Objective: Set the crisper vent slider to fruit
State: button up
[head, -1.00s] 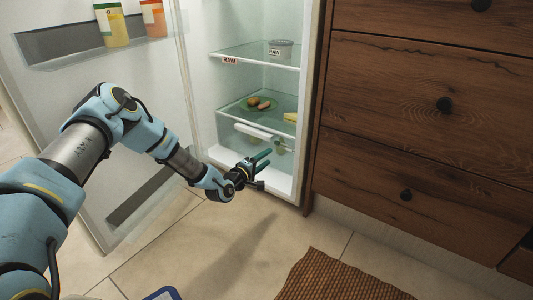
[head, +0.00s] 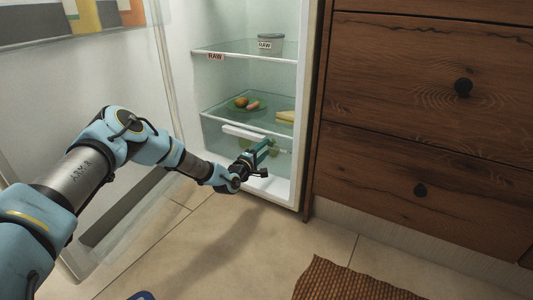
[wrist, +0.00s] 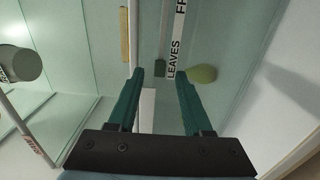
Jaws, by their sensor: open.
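The crisper drawer (head: 215,131) is at the bottom of the open fridge, with a white handle (head: 242,132) on its front. My gripper (head: 267,152) is in front of the drawer's right part, its teal fingers pointing into the fridge. In the wrist view my gripper (wrist: 159,76) is open and empty. A small dark green tab (wrist: 160,69), seemingly the vent slider, shows between the fingertips. It is beside the LEAVES label (wrist: 173,58); I cannot tell whether a finger touches it.
A green round item (wrist: 203,74) shows behind the right finger. The open fridge door (head: 95,100) is left; wooden drawers (head: 420,90) are right.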

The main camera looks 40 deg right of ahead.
jog(key=shift+x, duration=0.95)
grip_shut()
jog(key=shift+s, duration=0.1)
dwell(0.7)
